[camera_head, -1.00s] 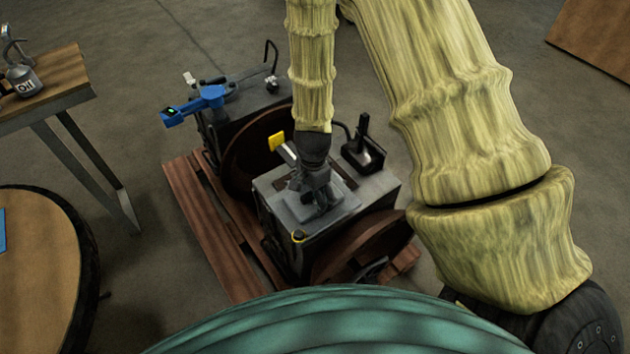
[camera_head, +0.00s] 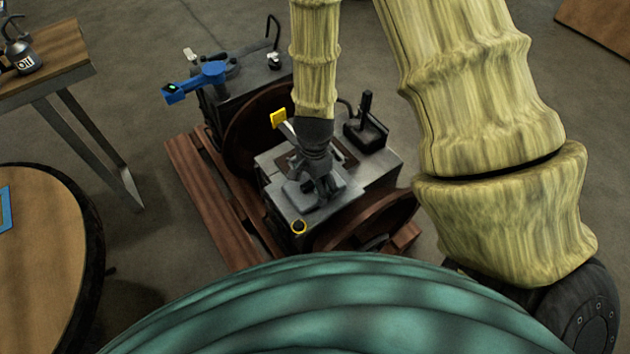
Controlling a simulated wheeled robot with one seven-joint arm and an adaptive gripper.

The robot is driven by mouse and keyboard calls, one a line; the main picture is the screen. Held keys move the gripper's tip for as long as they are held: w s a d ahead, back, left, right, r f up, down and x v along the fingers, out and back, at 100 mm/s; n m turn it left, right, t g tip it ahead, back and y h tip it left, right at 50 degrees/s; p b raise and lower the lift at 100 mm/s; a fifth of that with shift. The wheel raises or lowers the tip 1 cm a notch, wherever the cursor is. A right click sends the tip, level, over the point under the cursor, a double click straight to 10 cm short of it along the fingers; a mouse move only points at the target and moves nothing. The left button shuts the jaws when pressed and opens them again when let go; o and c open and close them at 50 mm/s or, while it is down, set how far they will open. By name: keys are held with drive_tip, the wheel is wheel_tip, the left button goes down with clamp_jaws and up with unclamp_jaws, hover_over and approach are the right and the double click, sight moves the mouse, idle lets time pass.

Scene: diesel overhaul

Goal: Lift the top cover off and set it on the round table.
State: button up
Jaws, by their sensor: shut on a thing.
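My gripper (camera_head: 320,183) points down over the engine and is shut on the top cover (camera_head: 300,201), a small grey plate. The cover is over the front part of the engine's grey top (camera_head: 375,172). A dark opening in that top shows behind my gripper. I cannot tell how high the cover is above the engine, and my gripper hides part of it. The round table (camera_head: 45,265) has a wooden top with a dark rim and stands at the lower left, partly out of view.
A blue-edged item (camera_head: 4,210) lies on the round table's left side; the rest of its visible top is bare. A workbench (camera_head: 60,60) with an oil can (camera_head: 22,58) stands at the upper left. A blue tool (camera_head: 195,83) rests on the engine's far end. The engine sits on a reddish wooden pallet (camera_head: 205,205).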

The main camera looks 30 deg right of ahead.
drive_tip(key=shift+r+p, duration=0.3)
drive_tip(key=shift+r, duration=0.1)
drive_tip(key=shift+r+p, duration=1.4)
drive_tip(key=shift+p, duration=0.15)
